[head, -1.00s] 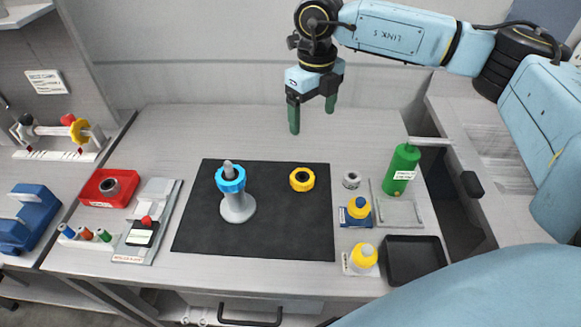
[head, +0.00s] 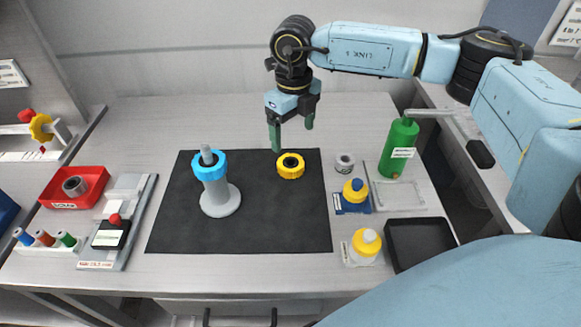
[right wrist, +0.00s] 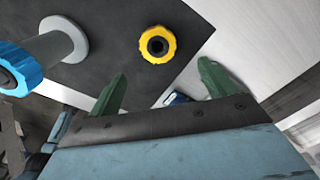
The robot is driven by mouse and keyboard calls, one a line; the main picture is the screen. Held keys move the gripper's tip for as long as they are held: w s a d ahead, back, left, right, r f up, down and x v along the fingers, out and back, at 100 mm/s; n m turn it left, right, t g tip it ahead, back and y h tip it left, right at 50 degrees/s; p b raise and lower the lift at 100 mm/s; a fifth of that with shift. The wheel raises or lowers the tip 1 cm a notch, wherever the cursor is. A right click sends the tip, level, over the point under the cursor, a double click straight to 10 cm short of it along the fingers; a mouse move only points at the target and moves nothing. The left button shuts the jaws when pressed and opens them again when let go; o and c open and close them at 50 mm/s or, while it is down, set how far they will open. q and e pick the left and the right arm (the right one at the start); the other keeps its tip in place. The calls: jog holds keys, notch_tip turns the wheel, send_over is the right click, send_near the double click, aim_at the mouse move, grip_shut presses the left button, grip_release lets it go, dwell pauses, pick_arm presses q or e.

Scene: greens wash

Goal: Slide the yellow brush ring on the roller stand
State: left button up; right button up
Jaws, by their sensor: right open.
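The yellow brush ring (head: 290,166) lies flat on the black mat (head: 255,222), near its far right corner. It also shows in the right wrist view (right wrist: 158,45), ahead of the fingertips, with a dark hole in its middle. The grey roller stand (head: 219,198) stands upright on the mat to the left. A blue ring (head: 209,165) sits around its post near the top, and the post's tip sticks out above it. My right gripper (head: 293,138) is open and empty, fingers pointing down, above and behind the yellow ring. My left gripper is out of view.
Right of the mat are a grey ring (head: 345,162), yellow-capped bottles (head: 366,243), a green bottle (head: 398,147) and a black tray (head: 420,243). On the left are a red bin (head: 75,187) and a grey fixture (head: 119,225). The mat's front is clear.

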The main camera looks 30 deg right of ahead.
aim_at(293, 161)
notch_tip(293, 161, down, 10)
jog(key=shift+s+a+r, duration=0.1)
jog(key=shift+s+r, duration=0.05)
dwell(0.3)
jog(key=shift+r, duration=0.1)
jog(key=c, duration=1.1)
